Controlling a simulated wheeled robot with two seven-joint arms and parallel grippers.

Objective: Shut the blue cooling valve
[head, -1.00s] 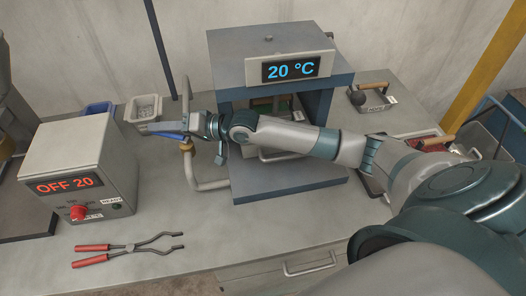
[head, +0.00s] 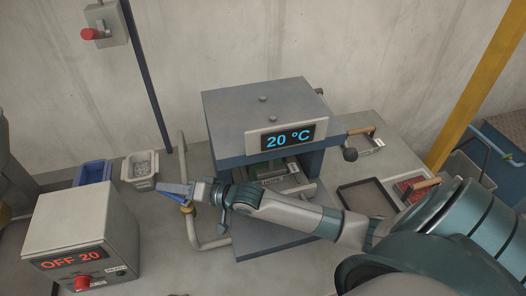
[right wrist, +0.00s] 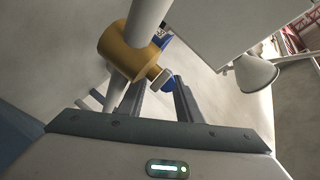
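The cooling valve is a brass body (head: 187,207) on a grey bent pipe left of the press. Its blue lever (head: 169,196) sticks out to the left, across the upright pipe. My right gripper (head: 176,188) is at the lever, its fingers reaching left along it. In the right wrist view, the brass body (right wrist: 127,52) and its stem are just beyond the fingers. The blue lever part (right wrist: 171,82) shows between the tips of the right gripper (right wrist: 168,88), which stand apart. Contact with the lever cannot be told. My left gripper is not in view.
The press (head: 265,105) reads 20 °C and stands right of the pipe. A control box (head: 80,225) reading OFF 20 is at left. A blue bin (head: 93,173) and a pale bin of small parts (head: 140,182) stand behind the valve. A dark tray (head: 367,197) lies at right.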

